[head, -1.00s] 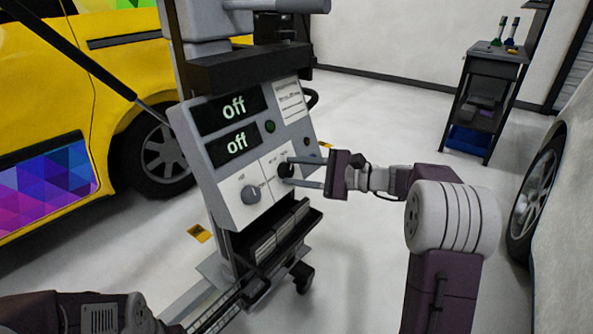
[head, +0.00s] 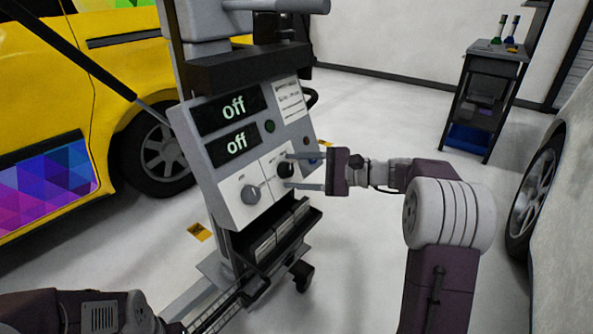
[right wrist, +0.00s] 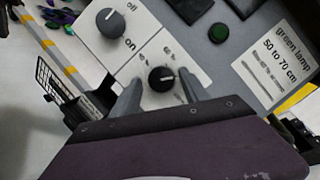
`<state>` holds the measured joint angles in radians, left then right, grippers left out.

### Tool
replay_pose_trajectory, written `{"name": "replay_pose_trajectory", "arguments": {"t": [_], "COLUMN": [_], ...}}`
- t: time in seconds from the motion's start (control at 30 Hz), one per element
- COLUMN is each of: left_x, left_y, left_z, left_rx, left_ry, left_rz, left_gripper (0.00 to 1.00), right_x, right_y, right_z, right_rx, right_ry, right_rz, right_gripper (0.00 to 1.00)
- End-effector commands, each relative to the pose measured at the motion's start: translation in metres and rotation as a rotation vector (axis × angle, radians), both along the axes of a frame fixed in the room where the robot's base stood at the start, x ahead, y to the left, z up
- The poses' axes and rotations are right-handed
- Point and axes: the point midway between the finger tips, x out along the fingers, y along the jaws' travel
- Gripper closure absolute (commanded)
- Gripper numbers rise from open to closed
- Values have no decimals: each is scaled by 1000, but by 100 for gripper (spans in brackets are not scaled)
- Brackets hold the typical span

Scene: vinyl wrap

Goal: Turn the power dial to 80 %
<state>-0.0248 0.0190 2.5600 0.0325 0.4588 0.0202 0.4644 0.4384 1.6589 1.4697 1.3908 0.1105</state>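The black power dial (head: 285,170) is on the lower white panel of the control box (head: 218,205). My right gripper (head: 289,171) is open, with one finger on each side of the dial. In the right wrist view a gap shows between the dial and each finger of the gripper (right wrist: 160,90). Both displays (head: 233,106) read "off". My left arm shows at the bottom left, but its gripper is out of frame.
A grey on/off knob (head: 251,194) is left of the dial, its mark toward "off" in the right wrist view (right wrist: 110,23). A green lamp (head: 270,127) is above. A yellow car (head: 50,110) stands left, a tool cart (head: 484,100) back right.

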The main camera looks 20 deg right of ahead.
Motion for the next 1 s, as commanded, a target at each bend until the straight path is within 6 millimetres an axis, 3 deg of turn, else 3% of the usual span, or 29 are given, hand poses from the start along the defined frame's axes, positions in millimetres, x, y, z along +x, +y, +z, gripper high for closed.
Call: {"name": "replay_pose_trajectory", "arguments": {"t": [0.33,0.7,1.0], "left_x": [0,0,0], "left_y": [0,0,0], "left_z": [3,38,40], "left_rx": [0,0,0], "left_ry": [0,0,0], "left_rz": [0,0,0], "left_gripper": [100,100,100], "right_x": [-1,-40,-49], "right_y": [-3,-64,-76], "right_z": [3,18,16], "right_rx": [1,1,1], "right_ry": [-1,0,-1], "right_rz": [-3,-4,-1], "right_gripper": [42,42,42]}}
